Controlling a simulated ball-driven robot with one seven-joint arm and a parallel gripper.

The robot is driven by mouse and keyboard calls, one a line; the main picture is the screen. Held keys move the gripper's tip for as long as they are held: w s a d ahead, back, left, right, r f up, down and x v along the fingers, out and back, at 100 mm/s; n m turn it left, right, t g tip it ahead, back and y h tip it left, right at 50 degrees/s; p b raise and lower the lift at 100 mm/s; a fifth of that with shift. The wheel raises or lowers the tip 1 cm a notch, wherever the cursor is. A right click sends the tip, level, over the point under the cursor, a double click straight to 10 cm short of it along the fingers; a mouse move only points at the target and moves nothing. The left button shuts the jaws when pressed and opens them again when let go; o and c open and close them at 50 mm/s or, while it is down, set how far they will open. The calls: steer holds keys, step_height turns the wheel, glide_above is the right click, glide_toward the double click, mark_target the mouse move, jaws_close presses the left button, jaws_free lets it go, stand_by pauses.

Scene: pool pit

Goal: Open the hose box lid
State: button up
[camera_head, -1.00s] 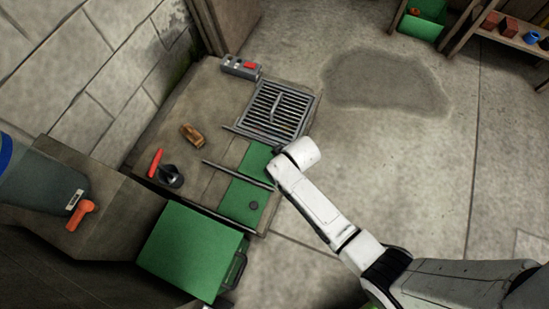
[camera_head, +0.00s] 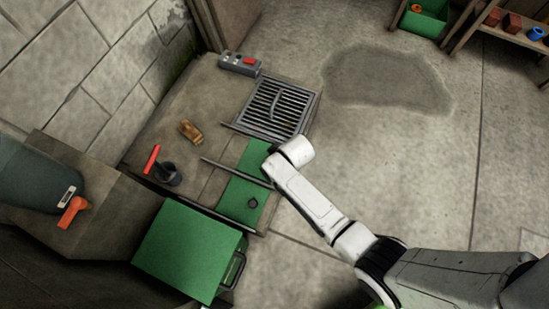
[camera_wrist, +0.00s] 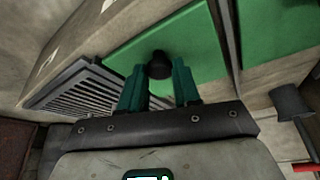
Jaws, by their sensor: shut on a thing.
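A flat green lid panel (camera_wrist: 195,40) with a dark round knob (camera_wrist: 158,65) fills the middle of the wrist view. My gripper (camera_wrist: 159,77) has a green finger on each side of the knob and is shut on it. In the head view, the green panel (camera_head: 254,157) lies beside the floor grate, partly under my arm's end. My fingers and the held knob are hidden there. Across a dark rail lies another green panel (camera_head: 236,198) with its own dark knob (camera_head: 252,203). I cannot tell which green part is labelled the hose box.
The grate (camera_head: 275,106) borders the panel. A grey control box (camera_head: 239,64), a brown block (camera_head: 190,131) and a red-handled dark fitting (camera_head: 167,173) stand on the slab. A green box (camera_head: 188,248) with a dark handle is lower left. Open floor lies right.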

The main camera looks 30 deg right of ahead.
jaws_close()
steer(key=w+a+b, duration=0.1)
steer(key=w+a, duration=0.1)
steer(key=w, duration=0.1)
steer(key=w+a+b, duration=0.2)
steer(key=w, duration=0.1)
steer(key=w+a+b, duration=0.1)
steer(key=w+a, duration=0.2)
steer(key=w, duration=0.1)
steer(key=shift+a+f+b, duration=0.1)
steer(key=shift+f+b, duration=0.05)
steer(key=shift+b, duration=0.15)
steer(key=shift+w+a, duration=0.25)
steer(key=shift+w, duration=0.05)
steer(key=o, duration=0.6)
jaws_free()
steer(key=shift+r, duration=0.2)
